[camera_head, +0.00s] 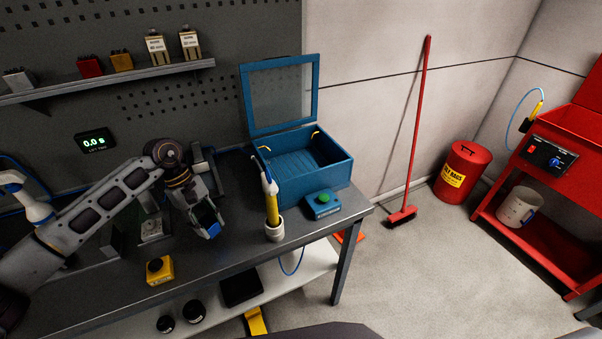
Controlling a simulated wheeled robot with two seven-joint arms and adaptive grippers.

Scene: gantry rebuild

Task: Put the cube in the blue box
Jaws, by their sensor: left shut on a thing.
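The blue box (328,177) stands at the right end of the dark workbench, with its windowed lid (247,100) raised. Its inside looks empty, though the near wall hides part of the floor. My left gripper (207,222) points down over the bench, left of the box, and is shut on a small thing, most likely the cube. The fingers hide most of it, and only a small bluish patch shows between the fingertips. I cannot tell whether it touches the bench. My right gripper is not in view.
A yellow-and-blue tool stands in a white holder (274,233) between my left gripper and the box. A blue unit with a green button (322,202) is in front of the box. A yellow button box (159,270) sits at the bench's front edge. A shelf (120,79) hangs above.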

